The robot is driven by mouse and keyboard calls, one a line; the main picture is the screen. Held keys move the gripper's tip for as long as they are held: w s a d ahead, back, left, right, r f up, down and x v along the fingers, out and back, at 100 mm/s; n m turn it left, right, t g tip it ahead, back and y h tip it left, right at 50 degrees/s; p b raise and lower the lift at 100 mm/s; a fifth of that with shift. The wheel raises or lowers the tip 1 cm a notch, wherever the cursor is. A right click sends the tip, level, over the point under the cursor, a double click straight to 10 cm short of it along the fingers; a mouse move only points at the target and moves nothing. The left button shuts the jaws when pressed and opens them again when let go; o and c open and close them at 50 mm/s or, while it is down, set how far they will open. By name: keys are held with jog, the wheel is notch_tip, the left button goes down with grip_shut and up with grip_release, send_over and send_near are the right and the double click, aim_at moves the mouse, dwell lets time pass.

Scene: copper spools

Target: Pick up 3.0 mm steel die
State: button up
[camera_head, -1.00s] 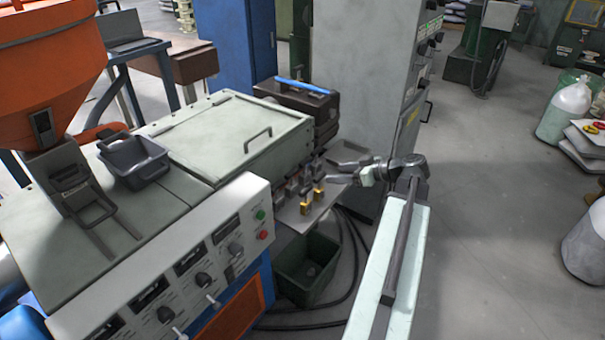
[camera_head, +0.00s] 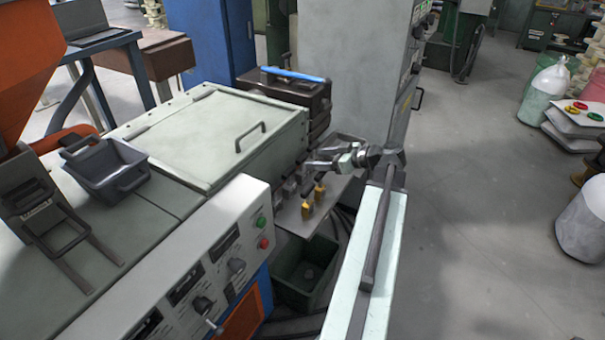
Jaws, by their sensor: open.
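A small grey shelf (camera_head: 323,217) juts from the side of the machine. On it stand several small die pieces, two of them with yellow parts (camera_head: 307,210). Small grey pieces (camera_head: 290,187) sit at the machine side of the shelf. I cannot tell which one is the 3.0 mm steel die; they are too small to read and partly hidden by my gripper. My gripper (camera_head: 312,172) is open above the back part of the shelf, reaching left over the pieces. I see nothing held in it.
The machine's pale cover (camera_head: 215,135) and control panel (camera_head: 215,260) border the shelf on the left. A dark green bin (camera_head: 300,275) stands below it. A brown toolbox (camera_head: 285,90) and a grey cabinet (camera_head: 350,70) stand behind. Open floor (camera_head: 470,200) lies to the right.

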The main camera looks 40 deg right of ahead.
aim_at(303, 157)
jog(key=shift+d+r+b+x, duration=0.15)
jog(key=shift+b+x, duration=0.15)
jog(key=shift+x, duration=1.1)
jog(key=shift+d+r+b+x, duration=0.1)
jog(key=shift+b+x, duration=0.15)
jog(key=shift+x, duration=1.1)
jog(key=shift+w+r, duration=0.1)
jog(key=shift+w, duration=0.05)
grip_shut()
